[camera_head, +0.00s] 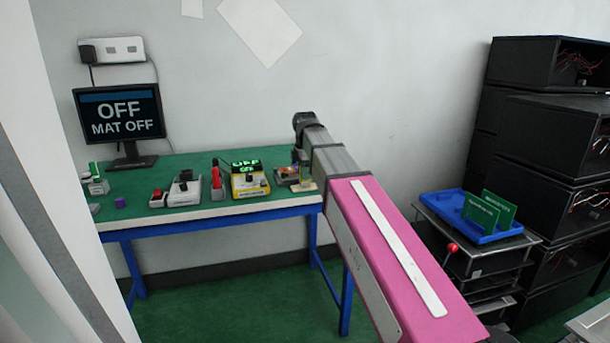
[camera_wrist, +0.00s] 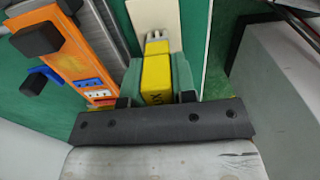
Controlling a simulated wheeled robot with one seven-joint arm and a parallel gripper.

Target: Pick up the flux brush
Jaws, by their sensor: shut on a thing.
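The flux brush (camera_wrist: 157,75) shows in the wrist view as a yellow block with dark lettering, only partly readable, and a pale pronged end pointing away from me. My gripper (camera_wrist: 158,88) is shut on it, with a green and black finger on each side. A cream plate (camera_wrist: 150,14) lies beyond the brush's far end; whether they touch is unclear. In the head view my gripper (camera_head: 303,168) is at the right end of the green bench, and the brush is hard to make out there.
An orange fixture (camera_wrist: 58,40) with black knobs is close at left in the wrist view. The green bench (camera_head: 140,185) also holds a yellow device (camera_head: 248,183), a red-handled holder (camera_head: 216,184) and a lever box (camera_head: 184,188). A monitor (camera_head: 120,115) reads "OFF MAT OFF". A blue tray (camera_head: 452,207) stands right.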

